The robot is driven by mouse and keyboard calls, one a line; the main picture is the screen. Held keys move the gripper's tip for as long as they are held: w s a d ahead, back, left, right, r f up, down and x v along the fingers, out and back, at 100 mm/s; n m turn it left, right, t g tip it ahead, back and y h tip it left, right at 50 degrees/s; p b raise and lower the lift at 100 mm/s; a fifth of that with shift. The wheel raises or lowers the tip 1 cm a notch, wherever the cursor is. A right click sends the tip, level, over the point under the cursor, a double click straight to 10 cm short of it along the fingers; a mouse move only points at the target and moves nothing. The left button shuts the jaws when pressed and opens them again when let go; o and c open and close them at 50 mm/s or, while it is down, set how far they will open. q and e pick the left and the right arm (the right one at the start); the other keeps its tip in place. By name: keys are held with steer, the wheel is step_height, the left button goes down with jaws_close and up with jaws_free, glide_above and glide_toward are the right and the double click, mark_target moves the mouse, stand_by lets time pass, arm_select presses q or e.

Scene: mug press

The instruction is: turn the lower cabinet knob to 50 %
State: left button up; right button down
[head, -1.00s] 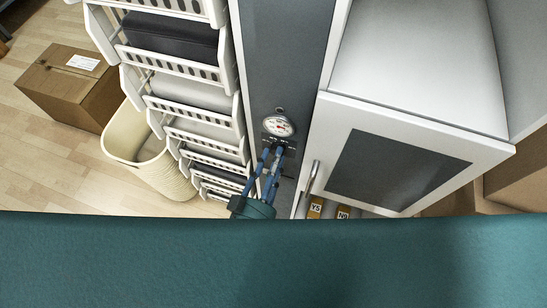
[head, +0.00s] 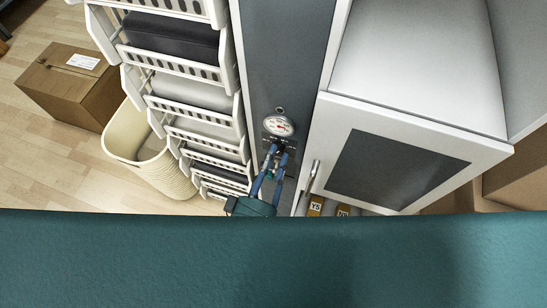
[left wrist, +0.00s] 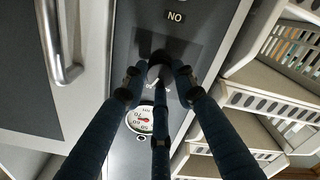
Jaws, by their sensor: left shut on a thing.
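The lower cabinet knob (left wrist: 158,68) is a dark round knob with a light mark, on the grey panel in the left wrist view. In the head view the fingers largely hide it. My left gripper (head: 279,150) reaches up to the panel just below the dial gauge (head: 279,126). In the left wrist view my left gripper (left wrist: 160,76) has its fingers closed around the knob. The gauge (left wrist: 140,118) has a white face and a red needle; its exact reading is too small to tell. My right gripper is not in view.
White shelf baskets (head: 195,95) stand close on the left of the panel. A white cabinet door (head: 400,155) with a metal handle (head: 313,177) is close on the right. A cream bin (head: 140,150) and cardboard box (head: 70,85) stand on the floor. A "NO" label (left wrist: 176,16) is on the panel.

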arm_select(q)
steer(key=shift+s+f, duration=0.2)
steer(key=shift+f, duration=0.2)
steer(key=o, duration=1.2)
steer(key=shift+d, duration=0.1)
steer(key=shift+c, duration=0.2)
steer(key=shift+r, duration=0.15)
steer(key=shift+w, duration=0.1)
steer(key=v, duration=1.2)
steer(key=shift+r, duration=0.1)
